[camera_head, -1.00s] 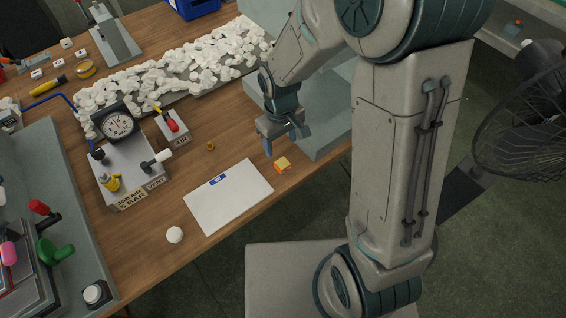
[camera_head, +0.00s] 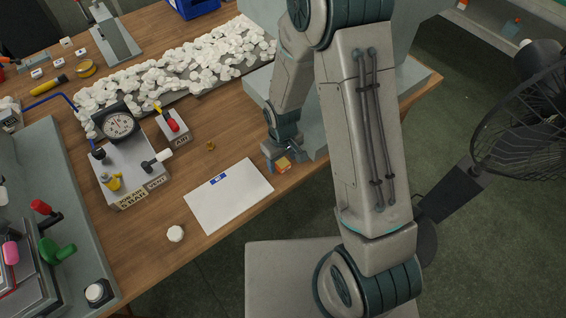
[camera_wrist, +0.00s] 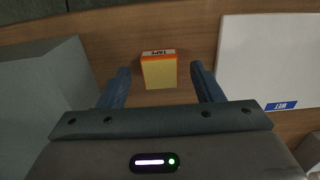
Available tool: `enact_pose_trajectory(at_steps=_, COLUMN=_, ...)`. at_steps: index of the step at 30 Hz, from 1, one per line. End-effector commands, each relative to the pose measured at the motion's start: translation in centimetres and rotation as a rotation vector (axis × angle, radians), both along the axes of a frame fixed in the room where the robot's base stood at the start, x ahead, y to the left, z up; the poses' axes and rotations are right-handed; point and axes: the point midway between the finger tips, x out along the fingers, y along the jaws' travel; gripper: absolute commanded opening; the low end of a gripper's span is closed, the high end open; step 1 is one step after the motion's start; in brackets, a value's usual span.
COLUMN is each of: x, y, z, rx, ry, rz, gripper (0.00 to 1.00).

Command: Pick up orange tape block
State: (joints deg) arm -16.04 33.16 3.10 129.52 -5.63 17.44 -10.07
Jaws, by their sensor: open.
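The orange tape block (camera_head: 284,165) lies on the wooden table near its front edge, just right of the white sheet. In the wrist view my gripper (camera_wrist: 161,80) is open, one blue finger to each side of the block, with gaps between the fingers and the block.
The white sheet (camera_head: 229,198) with a blue "WET" label lies left of the block. A grey machine base (camera_wrist: 40,85) stands close on the other side. A white round piece (camera_head: 175,233) and a small brass piece (camera_head: 210,146) lie on the table.

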Motion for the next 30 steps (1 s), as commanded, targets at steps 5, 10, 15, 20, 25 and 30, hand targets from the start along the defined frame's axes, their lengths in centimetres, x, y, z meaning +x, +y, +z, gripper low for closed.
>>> enact_pose_trajectory(at_steps=5, x=0.0, y=0.0, z=-0.3, rx=0.0, ry=0.0, rz=0.0, gripper=0.6)
enact_pose_trajectory(at_steps=10, x=0.0, y=0.0, z=-0.2, rx=0.0, ry=0.0, rz=0.0, gripper=0.43)
enact_pose_trajectory(at_steps=15, x=0.0, y=0.0, z=-0.2, rx=0.0, ry=0.0, rz=0.0, gripper=0.12)
enact_pose_trajectory(at_steps=20, x=0.0, y=0.0, z=-0.2, rx=0.0, ry=0.0, rz=0.0, gripper=0.12)
enact_pose_trajectory(at_steps=25, x=0.0, y=0.0, z=0.0, rx=0.001, ry=-0.001, rz=0.0, gripper=0.12)
enact_pose_trajectory(at_steps=30, x=0.1, y=0.0, z=0.9, rx=0.0, ry=-0.002, rz=-0.001, gripper=0.12)
